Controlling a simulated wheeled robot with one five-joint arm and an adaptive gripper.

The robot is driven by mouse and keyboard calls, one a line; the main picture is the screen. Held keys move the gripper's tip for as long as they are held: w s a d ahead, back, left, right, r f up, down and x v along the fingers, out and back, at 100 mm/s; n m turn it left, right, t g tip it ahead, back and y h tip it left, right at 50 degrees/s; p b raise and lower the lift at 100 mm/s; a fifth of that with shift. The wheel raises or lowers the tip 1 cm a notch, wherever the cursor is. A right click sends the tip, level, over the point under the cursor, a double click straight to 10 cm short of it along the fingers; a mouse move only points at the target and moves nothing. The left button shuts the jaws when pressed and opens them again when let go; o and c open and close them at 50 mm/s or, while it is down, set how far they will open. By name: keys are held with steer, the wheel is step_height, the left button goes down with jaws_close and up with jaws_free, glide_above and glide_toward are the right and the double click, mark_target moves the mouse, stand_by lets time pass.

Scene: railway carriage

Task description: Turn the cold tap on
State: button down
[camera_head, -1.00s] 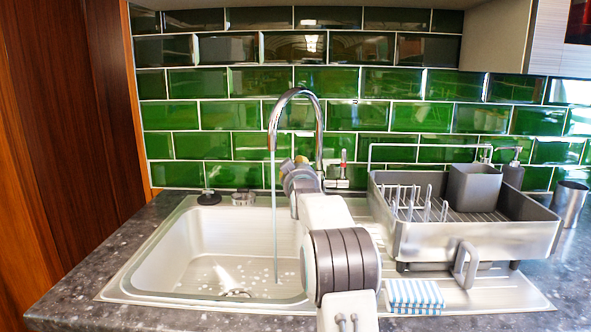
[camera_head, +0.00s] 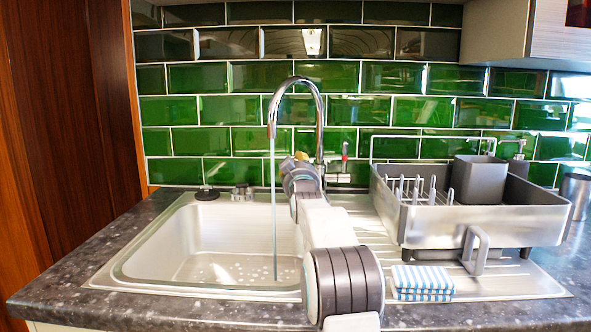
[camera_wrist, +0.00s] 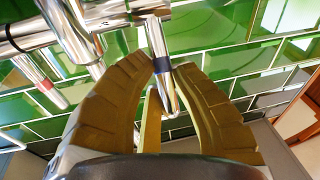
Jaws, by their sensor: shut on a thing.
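The chrome tap (camera_head: 318,110) has a tall curved spout over the sink, and a thin water stream (camera_head: 274,210) runs from it into the basin. The blue-banded cold lever (camera_wrist: 161,62) is between the yellow-brown fingers of my gripper (camera_wrist: 164,72) in the wrist view, and the fingers are closed around it. In the head view my gripper (camera_head: 300,157) is mostly hidden behind my arm, and the cold lever cannot be made out. The red-banded lever (camera_head: 345,149) stands upright to the right; it also shows at the left in the wrist view (camera_wrist: 42,84).
The sink basin (camera_head: 150,245) lies left of my arm. A grey dish rack (camera_head: 480,225) with a dark cup (camera_head: 479,180) stands on the right. A striped cloth (camera_head: 423,282) lies before it. A green tiled wall (camera_head: 230,110) closes the back.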

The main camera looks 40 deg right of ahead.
steer(key=shift+f, duration=0.15)
steer(key=c, duration=1)
jaws_free()
steer(key=shift+s+a, duration=0.1)
steer(key=shift+v, duration=5.9)
steer(key=shift+r, duration=0.2)
